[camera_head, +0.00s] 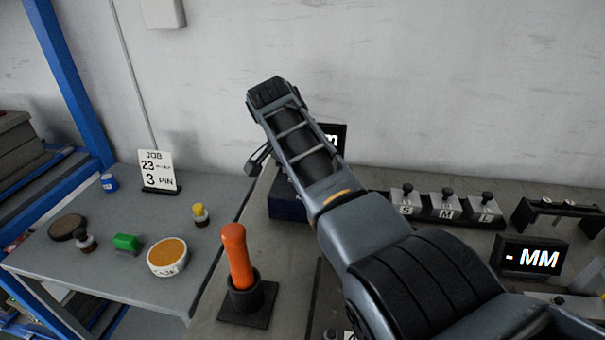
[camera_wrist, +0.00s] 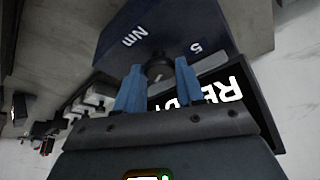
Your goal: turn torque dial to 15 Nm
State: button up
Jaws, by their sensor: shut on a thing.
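The torque unit is a dark blue box (camera_head: 287,205), partly hidden behind my arm in the head view. In the wrist view the box (camera_wrist: 205,25) fills the top, with the white markings "Nm" and "5" on its face. The dark round torque dial (camera_wrist: 158,68) stands out from that face. My gripper (camera_wrist: 159,78) has its two blue fingers on either side of the dial and is shut on it. The dial's pointer and the 15 mark cannot be made out. My arm hides the dial in the head view.
A lit display (camera_wrist: 215,92), partly covered by a finger, adjoins the box. An orange-handled tool (camera_head: 238,258) stands in a holder in front. S, M and L blocks (camera_head: 445,205) and a "- MM" display (camera_head: 532,257) are at right. A job card (camera_head: 158,170) stands on the left table.

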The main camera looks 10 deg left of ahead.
jog(key=o, duration=1)
jog(key=shift+o, duration=0.2)
jog(key=v, duration=0.7)
jog(key=shift+s+r, duration=0.2)
jog(key=shift+r, duration=0.15)
jog(key=shift+a, duration=0.15)
